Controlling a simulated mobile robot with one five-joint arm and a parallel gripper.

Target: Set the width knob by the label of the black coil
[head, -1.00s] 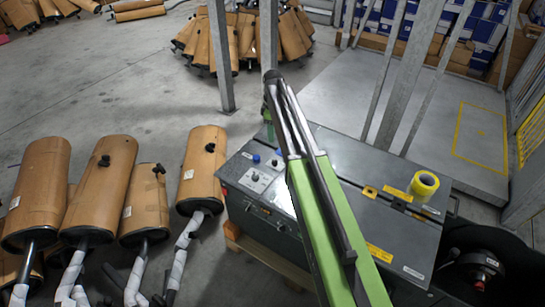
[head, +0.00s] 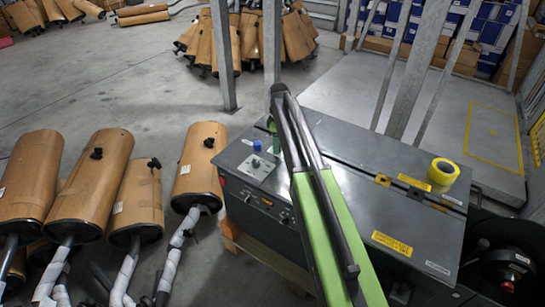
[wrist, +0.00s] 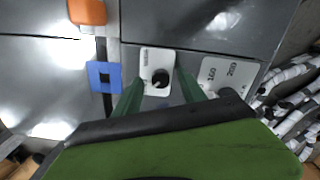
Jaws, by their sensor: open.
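The black coil (head: 497,250) sits at the right end of the grey strapping machine (head: 340,150) in the head view. Small white label marks show on it, too small to read. In the wrist view a black knob (wrist: 160,78) stands on a white plate (wrist: 155,58) with unreadable lettering. A second plate (wrist: 226,77) reads 160 and 200; its lower part is hidden by my gripper. My gripper (wrist: 160,88) is open, its green fingers on either side of the black knob. I cannot tell whether they touch it. In the head view my arm hides part of the panel.
A blue knob (head: 257,145) is on the machine's left panel. A yellow tape roll (head: 443,171) lies on its top. Grey posts (head: 271,45) rise behind the machine.

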